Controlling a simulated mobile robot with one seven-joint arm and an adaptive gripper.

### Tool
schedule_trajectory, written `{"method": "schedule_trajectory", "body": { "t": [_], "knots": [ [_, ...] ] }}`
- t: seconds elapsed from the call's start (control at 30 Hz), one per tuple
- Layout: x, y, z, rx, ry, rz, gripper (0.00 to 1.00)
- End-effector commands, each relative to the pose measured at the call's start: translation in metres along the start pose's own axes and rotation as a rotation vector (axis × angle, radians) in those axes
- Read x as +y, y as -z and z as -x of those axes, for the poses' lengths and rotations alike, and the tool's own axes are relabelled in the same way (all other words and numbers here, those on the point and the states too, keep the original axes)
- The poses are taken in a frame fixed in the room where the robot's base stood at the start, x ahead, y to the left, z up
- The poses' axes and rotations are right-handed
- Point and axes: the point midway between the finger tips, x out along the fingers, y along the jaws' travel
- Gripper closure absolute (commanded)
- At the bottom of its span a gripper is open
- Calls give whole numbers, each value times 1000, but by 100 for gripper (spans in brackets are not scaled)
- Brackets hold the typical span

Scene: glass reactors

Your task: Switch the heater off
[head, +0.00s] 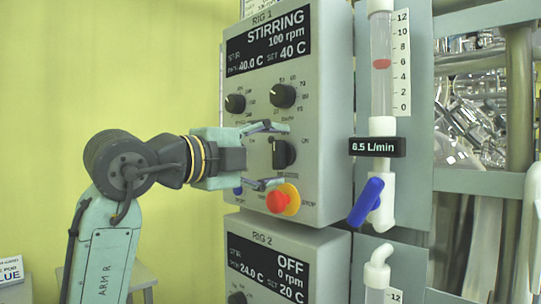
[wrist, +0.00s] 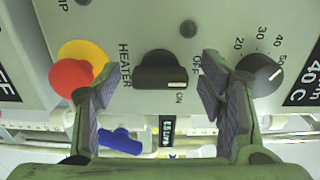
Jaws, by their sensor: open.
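The heater switch (head: 283,154) is a black rotary knob on the RIG 1 control box (head: 320,100). In the wrist view the heater switch (wrist: 163,72) sits between HEATER and OFF/ON labels, its white mark at the ON side. My gripper (head: 268,156) is open in front of the panel, one finger above the knob and one below. In the wrist view my gripper (wrist: 157,92) has its fingers on either side of the knob, with gaps. The RIG 1 display (head: 269,48) reads STIRRING, 100 rpm, 40.0 C, set 40 C.
A red stop button (head: 277,201) on a yellow base is close to the lower finger. Two dial knobs (head: 282,96) (head: 235,103) are above. A blue valve handle (head: 366,201) and flow tube (head: 381,70) stand right. The RIG 2 box (head: 285,265), showing OFF, is below.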

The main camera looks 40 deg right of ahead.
Motion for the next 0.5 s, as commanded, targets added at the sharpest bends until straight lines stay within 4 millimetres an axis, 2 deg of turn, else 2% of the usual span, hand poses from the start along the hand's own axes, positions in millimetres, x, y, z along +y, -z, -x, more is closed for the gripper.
{"method": "schedule_trajectory", "body": {
  "t": [0.17,0.5],
  "knots": [
    [0,0,10,-1,1,0,37],
    [0,-1,80,-3,1,-1,37]
  ]
}}
